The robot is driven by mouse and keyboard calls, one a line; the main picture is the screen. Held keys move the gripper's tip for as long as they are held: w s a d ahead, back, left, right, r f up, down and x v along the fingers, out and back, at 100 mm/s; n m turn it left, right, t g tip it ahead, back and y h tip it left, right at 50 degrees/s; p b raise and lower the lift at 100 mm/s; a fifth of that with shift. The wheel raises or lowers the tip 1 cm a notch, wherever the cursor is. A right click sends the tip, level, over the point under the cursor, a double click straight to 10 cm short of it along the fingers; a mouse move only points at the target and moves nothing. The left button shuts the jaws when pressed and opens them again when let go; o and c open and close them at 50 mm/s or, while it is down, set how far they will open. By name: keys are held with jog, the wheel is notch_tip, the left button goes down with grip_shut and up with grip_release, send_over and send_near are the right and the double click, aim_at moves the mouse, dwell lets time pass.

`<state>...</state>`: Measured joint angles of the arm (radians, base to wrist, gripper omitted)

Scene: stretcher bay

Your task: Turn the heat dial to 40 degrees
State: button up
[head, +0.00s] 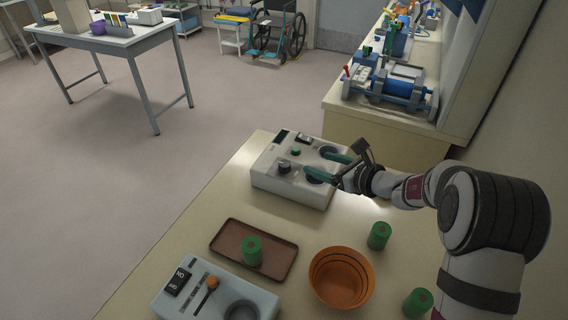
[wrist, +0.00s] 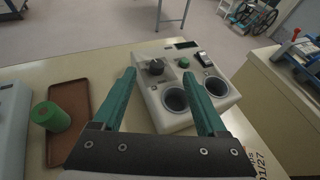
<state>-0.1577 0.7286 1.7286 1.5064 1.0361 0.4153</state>
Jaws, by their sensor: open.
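The white heater box (head: 262,178) stands on the cream table. A dark round dial (head: 284,167) sits on its top, and it also shows in the wrist view (wrist: 155,66). The dial's marks and setting are too small to read. A green button (head: 296,152) and a dark display (wrist: 187,44) are near it. My gripper (head: 314,161) is open and empty, its green fingers over the wells on the box's right side. In the wrist view the dial appears between the fingertips, just beyond them. In the head view the fingertips are apart from it, to its right.
A rocker switch (wrist: 203,58) and two round wells (wrist: 175,100) are on the box. A brown tray (head: 222,240) holds a green cylinder (head: 252,251). An orange bowl (head: 341,278), two more green cylinders (head: 379,236) and a grey box (head: 215,290) with an orange-tipped lever stand nearer.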

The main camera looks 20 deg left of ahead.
send_near(285, 164)
jog(key=x, duration=1)
jog(key=shift+w+a+f, duration=0.1)
jog(key=shift+w+a, duration=0.05)
jog(key=shift+a, duration=0.1)
grip_shut()
